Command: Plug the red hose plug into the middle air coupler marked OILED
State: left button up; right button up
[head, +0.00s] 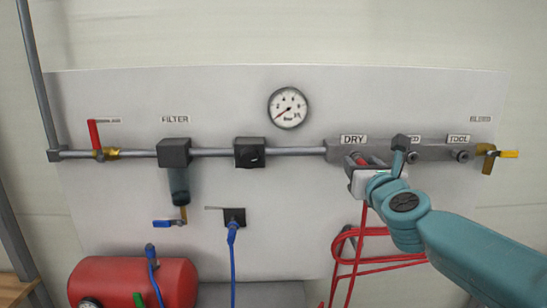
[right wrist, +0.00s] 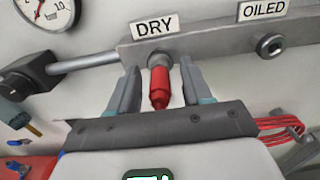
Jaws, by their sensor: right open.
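The red hose plug (right wrist: 159,86) sits at the coupler under the DRY label (right wrist: 154,27), its nose against the coupler. It also shows in the head view (head: 358,158), partly behind my gripper. My right gripper (right wrist: 158,72) is open, with one finger on each side of the plug and a gap visible on both sides. It also shows in the head view (head: 376,160). The middle coupler marked OILED (right wrist: 270,46) is empty in the right wrist view; my gripper mostly hides it in the head view. My left gripper is not in view.
The grey manifold (head: 432,152) also carries the TOOL coupler (head: 462,155) and a yellow bleed valve (head: 505,154). Red hose (head: 345,256) hangs in loops below. A filter (head: 177,170), a gauge (head: 288,108) and a red tank (head: 135,280) are to the left.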

dwell(0.8)
grip_shut()
jog(key=shift+f+b, duration=0.1)
jog(key=shift+b, duration=0.25)
jog(key=shift+s, duration=0.9)
jog(key=shift+s+b, duration=0.1)
jog(key=shift+b, duration=0.25)
jog(key=shift+s, duration=0.1)
